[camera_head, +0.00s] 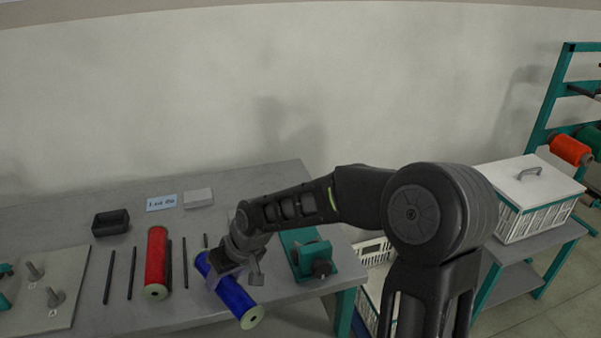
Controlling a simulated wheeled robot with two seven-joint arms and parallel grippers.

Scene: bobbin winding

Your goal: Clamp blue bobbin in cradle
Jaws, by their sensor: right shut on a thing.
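The blue bobbin (232,296) lies tilted in the picture on or just above the grey table, its pale end toward the front. My right gripper (238,272) is shut on the blue bobbin near its upper half and hides part of it. The teal cradle (309,257) with a dark knob stands to the right of the bobbin, near the table's right edge. My right arm hides part of the cradle's back. The bobbin is apart from the cradle. My left gripper is not in view.
A red bobbin (156,262) lies to the left among several thin dark rods (131,273). A black tray (110,222), a blue label card (161,203) and a pale block (198,198) sit farther back. A pegged board (50,300) is at left; a lidded white crate (527,186) stands right.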

